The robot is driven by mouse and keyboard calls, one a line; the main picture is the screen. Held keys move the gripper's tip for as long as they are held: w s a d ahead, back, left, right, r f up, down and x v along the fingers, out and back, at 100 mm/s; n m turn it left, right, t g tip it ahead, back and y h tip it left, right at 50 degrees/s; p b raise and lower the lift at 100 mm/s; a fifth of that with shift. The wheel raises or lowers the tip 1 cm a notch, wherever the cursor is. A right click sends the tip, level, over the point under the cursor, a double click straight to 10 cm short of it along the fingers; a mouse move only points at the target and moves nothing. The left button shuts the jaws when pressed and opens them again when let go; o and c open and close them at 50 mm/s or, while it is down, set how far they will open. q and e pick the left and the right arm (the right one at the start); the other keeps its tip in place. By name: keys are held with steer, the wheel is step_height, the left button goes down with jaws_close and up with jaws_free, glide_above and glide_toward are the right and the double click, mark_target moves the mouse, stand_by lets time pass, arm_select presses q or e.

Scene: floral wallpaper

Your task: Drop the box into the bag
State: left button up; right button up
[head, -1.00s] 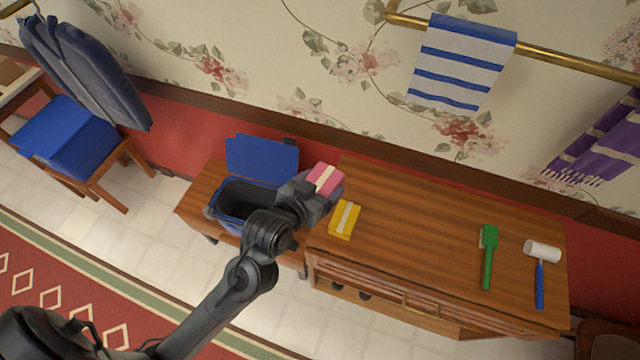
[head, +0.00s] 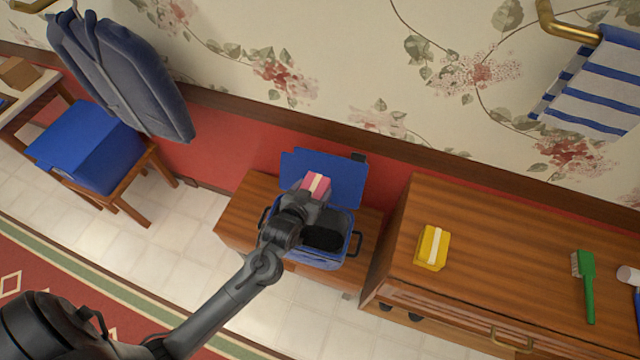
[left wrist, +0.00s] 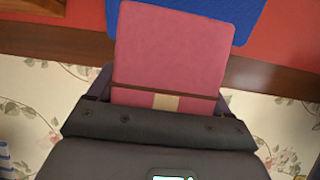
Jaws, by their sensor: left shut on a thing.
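A pink box with a pale band (head: 316,183) is held in my left gripper (head: 312,194), which is shut on it. In the left wrist view the pink box (left wrist: 168,50) sticks out from the gripper (left wrist: 160,105). A blue bag (head: 318,262) with a dark inside stands on the low wooden bench, its blue lid (head: 335,175) raised at the back. In the head view the gripper and box overlap the back left part of the bag's opening; their height above it is hard to tell. My right gripper is not in view.
A yellow box with a pale band (head: 432,247) and a green brush (head: 586,285) lie on the wooden cabinet (head: 500,245) to the right. The low bench (head: 240,222) has free room left of the bag.

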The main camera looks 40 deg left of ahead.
arm_select(q)
steer(key=s+a+f+b, duration=0.1)
steer(key=a+f+b, duration=0.2)
steer(key=f+b, duration=0.5)
step_height(320, 180, down, 6)
steer(key=shift+f+n+y+b, duration=0.15)
steer(key=shift+n+y+b, duration=0.15)
steer(key=shift+y, duration=0.1)
steer(key=shift+a, duration=0.1)
steer(key=o, duration=1.1)
steer(key=shift+s, duration=0.1)
steer(key=shift+o, duration=0.2)
steer(key=p+v, duration=0.3)
steer(key=v, duration=0.7)
steer(key=shift+s+r, duration=0.25)
